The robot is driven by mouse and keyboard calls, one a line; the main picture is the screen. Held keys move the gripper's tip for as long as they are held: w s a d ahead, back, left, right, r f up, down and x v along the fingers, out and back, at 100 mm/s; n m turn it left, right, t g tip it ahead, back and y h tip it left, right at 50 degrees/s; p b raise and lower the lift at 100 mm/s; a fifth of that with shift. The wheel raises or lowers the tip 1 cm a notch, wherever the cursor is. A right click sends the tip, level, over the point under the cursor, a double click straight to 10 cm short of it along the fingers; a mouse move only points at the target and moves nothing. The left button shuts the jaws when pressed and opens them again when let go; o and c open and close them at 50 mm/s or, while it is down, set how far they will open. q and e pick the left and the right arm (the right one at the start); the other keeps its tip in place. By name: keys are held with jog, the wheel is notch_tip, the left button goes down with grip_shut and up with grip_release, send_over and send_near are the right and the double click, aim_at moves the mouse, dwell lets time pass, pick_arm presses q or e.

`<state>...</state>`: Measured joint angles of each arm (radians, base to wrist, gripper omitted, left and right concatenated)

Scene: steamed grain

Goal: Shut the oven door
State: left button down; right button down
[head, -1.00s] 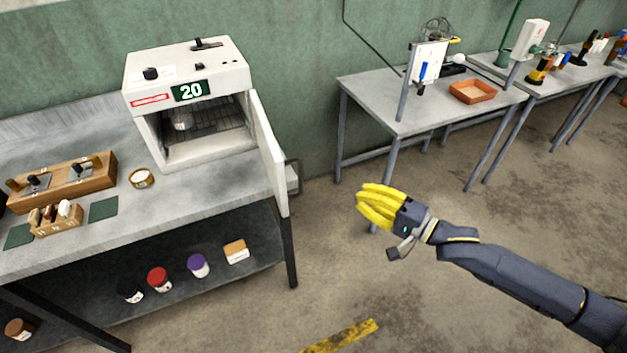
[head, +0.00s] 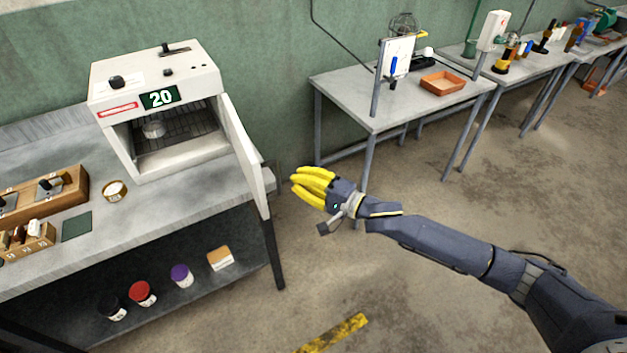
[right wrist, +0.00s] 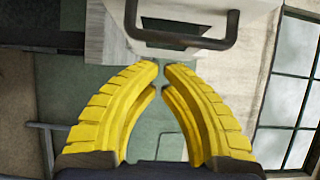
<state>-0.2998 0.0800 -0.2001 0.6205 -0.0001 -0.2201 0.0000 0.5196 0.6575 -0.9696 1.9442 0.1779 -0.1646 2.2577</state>
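The white oven (head: 126,104) sits on the left bench with a green "20" display. Its door (head: 246,155) is hinged at the right side and stands wide open, swung out toward me. A glass jar (head: 154,128) is inside on the rack. My right gripper (head: 294,183) is just right of the door's outer edge, apart from it in the head view. In the right wrist view its yellow fingertips (right wrist: 162,69) are close together with a small gap and nothing between them. The dark door handle (right wrist: 182,42) lies just beyond them. My left gripper is out of view.
The grey bench (head: 190,205) holds wooden racks (head: 45,192) and a small round dish (head: 115,190). Jars (head: 142,293) stand on its lower shelf. A second table (head: 345,85) with an orange tray (head: 443,83) is to the right. The floor between is free.

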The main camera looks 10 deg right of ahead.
jog(key=shift+a, duration=0.8)
jog(key=shift+s+a, duration=0.1)
jog(key=shift+s, duration=0.05)
